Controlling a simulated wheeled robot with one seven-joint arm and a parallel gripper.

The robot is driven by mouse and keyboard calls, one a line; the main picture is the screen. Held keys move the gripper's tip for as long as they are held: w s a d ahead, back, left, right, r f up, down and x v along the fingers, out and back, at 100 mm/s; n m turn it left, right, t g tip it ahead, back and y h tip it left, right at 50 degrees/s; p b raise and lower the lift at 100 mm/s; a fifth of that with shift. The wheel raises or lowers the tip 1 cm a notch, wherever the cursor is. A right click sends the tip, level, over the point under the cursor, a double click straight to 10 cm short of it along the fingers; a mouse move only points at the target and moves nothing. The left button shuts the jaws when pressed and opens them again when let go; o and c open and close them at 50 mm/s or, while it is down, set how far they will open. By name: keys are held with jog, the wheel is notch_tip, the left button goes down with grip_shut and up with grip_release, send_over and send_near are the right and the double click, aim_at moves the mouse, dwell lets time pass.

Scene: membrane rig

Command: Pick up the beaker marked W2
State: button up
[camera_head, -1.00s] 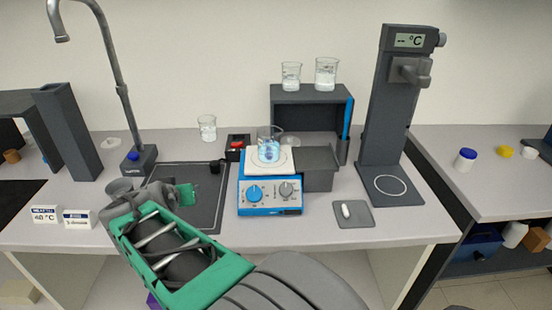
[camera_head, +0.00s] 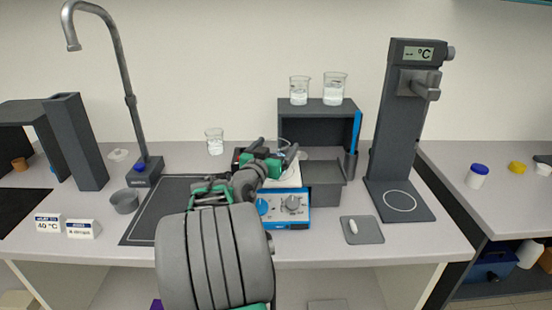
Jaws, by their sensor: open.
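Two clear beakers stand on top of the dark shelf box, a smaller one (camera_head: 299,90) at left and a larger one (camera_head: 334,88) at right. Another clear beaker (camera_head: 214,141) stands at the back of the bench, left of my gripper. The beaker seen earlier on the blue hotplate (camera_head: 291,207) is now almost wholly hidden behind my gripper. I cannot read a W2 mark on any of them. My gripper (camera_head: 274,149) is open, with its fingers pointing away towards the hotplate's far part. I cannot tell whether anything is between them.
The dark shelf box (camera_head: 310,107) stands behind the hotplate. A tall dark stand (camera_head: 395,140) with a display is at right. A tap (camera_head: 128,100) rises at left beside a dark sink panel (camera_head: 150,215). A small grey pad (camera_head: 361,230) lies at front right.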

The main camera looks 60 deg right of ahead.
jog(key=shift+c, duration=0.4)
jog(key=c, duration=1.5)
jog(key=shift+c, duration=0.7)
jog(key=shift+r, duration=0.1)
